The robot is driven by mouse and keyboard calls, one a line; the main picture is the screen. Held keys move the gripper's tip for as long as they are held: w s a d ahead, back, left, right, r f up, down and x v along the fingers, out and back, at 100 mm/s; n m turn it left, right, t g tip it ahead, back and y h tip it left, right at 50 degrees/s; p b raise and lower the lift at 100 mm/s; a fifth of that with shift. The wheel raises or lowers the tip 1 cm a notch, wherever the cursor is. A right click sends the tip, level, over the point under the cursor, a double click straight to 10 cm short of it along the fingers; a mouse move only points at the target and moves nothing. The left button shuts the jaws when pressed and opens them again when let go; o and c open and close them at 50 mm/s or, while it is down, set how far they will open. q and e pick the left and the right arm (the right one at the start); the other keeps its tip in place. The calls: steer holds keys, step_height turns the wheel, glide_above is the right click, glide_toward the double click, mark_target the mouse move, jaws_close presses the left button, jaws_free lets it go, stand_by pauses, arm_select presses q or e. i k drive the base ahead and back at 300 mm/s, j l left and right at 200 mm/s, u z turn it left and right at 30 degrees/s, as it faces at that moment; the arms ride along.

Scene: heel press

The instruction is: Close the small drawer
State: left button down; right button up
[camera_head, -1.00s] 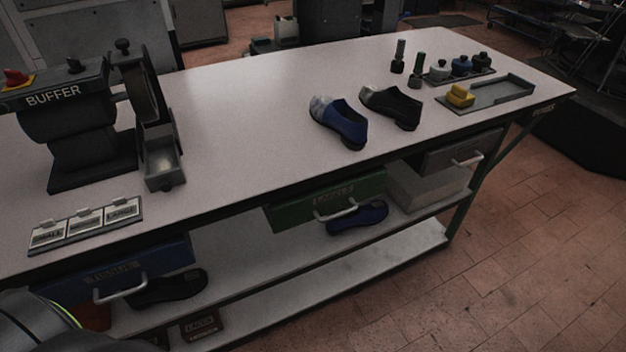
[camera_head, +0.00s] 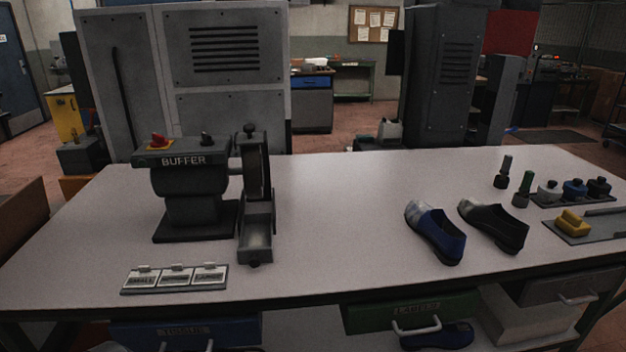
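No drawer is visibly marked as the small one. A small grey open-topped tray (camera_head: 257,238) with a dark knob sticks out in front, below the wheel of the black buffer (camera_head: 192,195). Under the tabletop are a blue drawer (camera_head: 185,332) at left, a green drawer (camera_head: 412,311) marked LABELS in the middle and a grey drawer (camera_head: 572,287) at right, each with a light handle. The tabletop overhangs them, so how far each is open is hard to tell. Neither of my grippers is in view.
On the white table (camera_head: 330,215) stand a blue shoe (camera_head: 438,238), a black shoe (camera_head: 497,230), a size-label holder (camera_head: 174,279), several small bottles and a tray (camera_head: 570,238) with a yellow block (camera_head: 572,222). The table's middle is clear. Grey cabinets (camera_head: 200,75) stand behind.

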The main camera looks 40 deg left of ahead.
mark_target(256, 245)
steer(key=u, duration=0.4)
steer(key=k+u, duration=0.1)
steer(key=u, duration=0.7)
steer(key=k+u, duration=0.1)
steer(key=u, duration=0.3)
